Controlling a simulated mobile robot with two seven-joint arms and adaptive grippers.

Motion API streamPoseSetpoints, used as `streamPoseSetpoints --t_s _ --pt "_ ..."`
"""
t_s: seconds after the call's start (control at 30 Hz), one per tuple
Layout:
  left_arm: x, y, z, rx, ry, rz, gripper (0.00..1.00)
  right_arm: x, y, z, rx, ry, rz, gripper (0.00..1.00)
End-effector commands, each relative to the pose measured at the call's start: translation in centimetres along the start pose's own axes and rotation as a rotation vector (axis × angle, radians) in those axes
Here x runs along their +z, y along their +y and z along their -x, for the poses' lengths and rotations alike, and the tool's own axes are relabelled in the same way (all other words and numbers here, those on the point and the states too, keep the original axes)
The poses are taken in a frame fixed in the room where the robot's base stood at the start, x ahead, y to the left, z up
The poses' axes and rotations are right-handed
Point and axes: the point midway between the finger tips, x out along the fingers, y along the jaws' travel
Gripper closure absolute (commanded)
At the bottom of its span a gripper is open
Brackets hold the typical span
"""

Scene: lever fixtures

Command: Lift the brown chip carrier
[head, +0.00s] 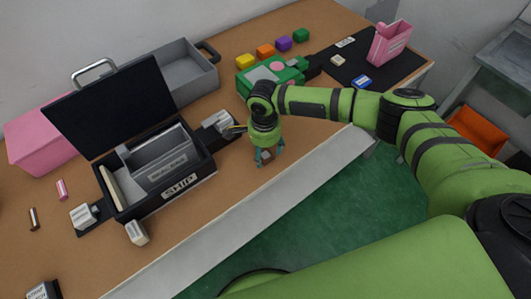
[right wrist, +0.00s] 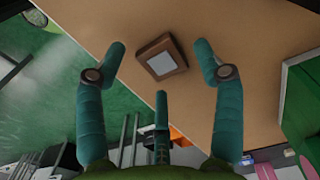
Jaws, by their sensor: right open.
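The brown chip carrier (right wrist: 143,50) is a small square brown block with a pale grey square on its face. In the right wrist view it lies on the tan tabletop, between and slightly beyond the fingertips of my right gripper (right wrist: 162,55). The fingers are spread and do not touch it. In the head view my right gripper (head: 269,154) points down near the table's front edge, with a small brown block, the carrier (head: 266,156), partly hidden between its fingers. My left gripper is not in view.
An open black case (head: 188,190) with grey compartments stands left of my right gripper. A green device (head: 258,80) sits behind it, with several coloured cubes farther back. A grey bin (head: 185,80), pink box (head: 40,140) and black mat (head: 400,65) are also on the table.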

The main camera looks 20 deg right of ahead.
Motion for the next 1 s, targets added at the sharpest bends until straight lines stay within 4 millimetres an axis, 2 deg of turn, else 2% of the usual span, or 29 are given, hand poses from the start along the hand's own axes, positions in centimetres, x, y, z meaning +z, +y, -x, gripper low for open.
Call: streamPoseSetpoints --t_s 0.13,0.37,0.4,0.43,0.47,0.5,1.0 --pt "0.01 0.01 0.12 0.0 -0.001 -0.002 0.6 0.08 -0.03 -1.24 -0.001 0.0 0.002 0.31" --pt "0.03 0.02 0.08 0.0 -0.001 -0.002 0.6 0.1 -0.02 -1.39 -0.001 -0.001 0.003 0.31" --pt "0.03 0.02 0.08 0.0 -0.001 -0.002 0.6 0.09 -0.02 -1.39 -0.001 -0.001 0.003 0.47" --pt "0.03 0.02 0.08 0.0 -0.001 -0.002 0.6 0.09 -0.02 -1.38 -0.001 -0.001 0.003 0.59" --pt "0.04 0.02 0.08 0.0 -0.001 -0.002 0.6 0.09 -0.02 -1.38 -0.001 -0.001 0.003 0.68" --pt "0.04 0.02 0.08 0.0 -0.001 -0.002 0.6 0.09 -0.02 -1.38 -0.001 -0.001 0.003 0.71" --pt "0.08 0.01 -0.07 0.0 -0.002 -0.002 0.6 0.08 -0.06 -0.77 -0.003 -0.002 0.003 0.72"
